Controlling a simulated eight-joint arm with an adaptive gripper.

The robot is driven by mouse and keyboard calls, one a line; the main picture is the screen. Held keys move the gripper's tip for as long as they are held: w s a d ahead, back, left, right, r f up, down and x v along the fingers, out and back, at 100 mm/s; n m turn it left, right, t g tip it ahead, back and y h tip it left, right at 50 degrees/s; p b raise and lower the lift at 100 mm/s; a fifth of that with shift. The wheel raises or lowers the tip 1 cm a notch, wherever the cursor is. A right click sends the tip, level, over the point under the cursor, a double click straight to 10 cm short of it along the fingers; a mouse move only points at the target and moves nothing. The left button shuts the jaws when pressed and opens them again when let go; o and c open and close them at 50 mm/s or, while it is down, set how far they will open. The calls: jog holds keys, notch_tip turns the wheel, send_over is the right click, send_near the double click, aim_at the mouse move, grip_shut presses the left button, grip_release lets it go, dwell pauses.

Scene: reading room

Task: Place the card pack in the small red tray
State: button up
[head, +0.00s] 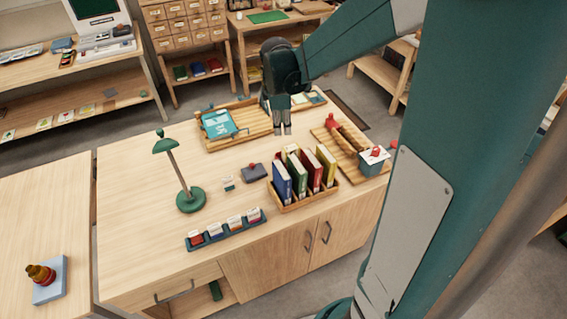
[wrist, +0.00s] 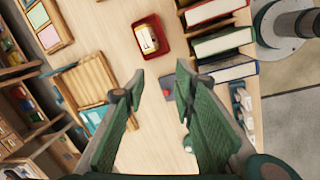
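A small red tray (wrist: 164,53) lies on the desk near the top of the wrist view. A small white and yellow block (wrist: 148,39), which looks like the card pack, lies inside its rim. My gripper (wrist: 162,76) is open, with bare desk showing between its fingertips and nothing held. The tray and the pack lie beyond the fingertips, apart from them. In the head view my gripper (head: 281,131) points down over the desk, between the slatted wooden tray and the book box. I cannot make out the red tray in the head view.
A slatted wooden tray (head: 257,121) with a blue book (head: 218,124) stands at the back. A book box (head: 312,198), a slotted rack (head: 340,150), a green lamp (head: 190,201), a grey block (head: 255,172) and a card holder (head: 228,232) stand around.

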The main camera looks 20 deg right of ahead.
jog(key=s+a+r+m+t, duration=0.3)
jog(key=s+a+r+m, duration=0.35)
jog(key=s+r, duration=0.45)
jog(key=s+a+m+t, duration=0.1)
jog(key=s+a+m, duration=0.1)
jog(key=s, duration=0.5)
jog(key=s+a+m+t+y, duration=0.1)
jog(key=s+a+m, duration=0.2)
jog(key=s+m, duration=0.2)
jog(key=shift+s+a+r+y, duration=0.2)
jog(key=shift+s+y, duration=0.1)
jog(key=shift+s, duration=1.35)
jog(key=shift+f, duration=0.1)
notch_tip(320, 180, down, 4)
jog(key=b, duration=0.4)
jog(key=shift+f+b, duration=0.25)
jog(key=shift+b, duration=0.05)
